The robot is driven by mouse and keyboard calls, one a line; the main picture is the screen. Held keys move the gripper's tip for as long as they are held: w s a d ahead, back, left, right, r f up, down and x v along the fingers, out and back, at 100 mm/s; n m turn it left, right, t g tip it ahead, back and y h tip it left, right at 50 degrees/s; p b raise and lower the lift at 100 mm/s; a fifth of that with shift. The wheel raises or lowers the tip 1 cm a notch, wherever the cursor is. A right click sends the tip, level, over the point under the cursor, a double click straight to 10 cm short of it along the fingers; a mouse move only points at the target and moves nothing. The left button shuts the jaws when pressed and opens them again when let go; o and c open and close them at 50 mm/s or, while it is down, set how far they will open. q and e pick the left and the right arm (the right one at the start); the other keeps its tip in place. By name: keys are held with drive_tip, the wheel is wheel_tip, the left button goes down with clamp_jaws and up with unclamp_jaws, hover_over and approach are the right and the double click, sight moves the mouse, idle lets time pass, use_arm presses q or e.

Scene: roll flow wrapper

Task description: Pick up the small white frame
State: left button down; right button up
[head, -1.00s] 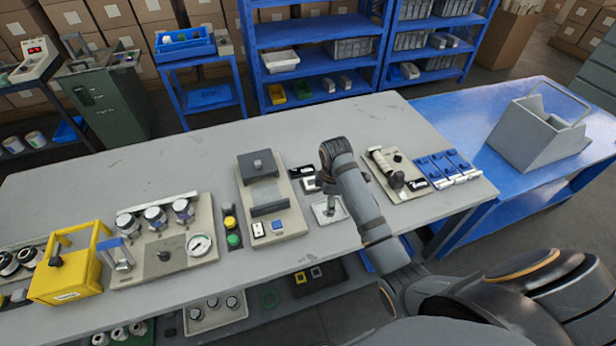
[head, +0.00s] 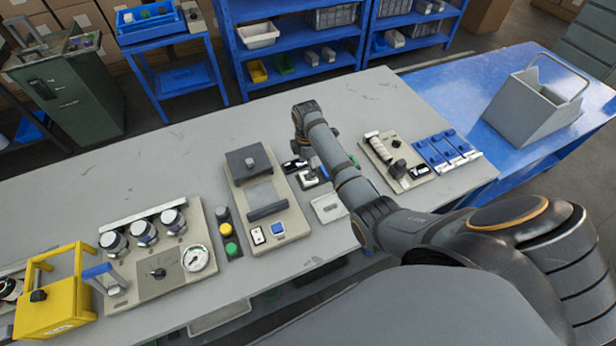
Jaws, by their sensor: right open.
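A small white frame (head: 308,183) with a dark middle lies on the grey bench, just right of the beige panel with the dark knob block. My right gripper (head: 319,172) points down at or just above it and partly covers it. The gripper is small here and partly hidden by my own arm; its jaws are open. I cannot tell whether the fingers touch the frame. A flat, pale, tray-like piece (head: 329,208) lies nearer the front edge. My left gripper is not in view.
A small black piece (head: 293,165) lies just behind the frame. The beige panel (head: 283,228) stands close on the left, and another panel (head: 408,180) with a white cylinder on the right. A yellow box (head: 55,300) is front left. The back of the bench is clear.

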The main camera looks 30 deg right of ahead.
drive_tip(key=f, duration=0.1)
drive_tip(key=s+f+p, duration=0.1)
drive_tip(key=shift+s+d+f, duration=0.1)
drive_tip(key=shift+d+f, duration=0.05)
drive_tip(key=shift+f, duration=1.1)
drive_tip(key=c, duration=0.9)
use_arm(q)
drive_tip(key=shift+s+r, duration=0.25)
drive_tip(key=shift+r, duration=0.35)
use_arm(e)
drive_tip(key=shift+r, duration=0.1)
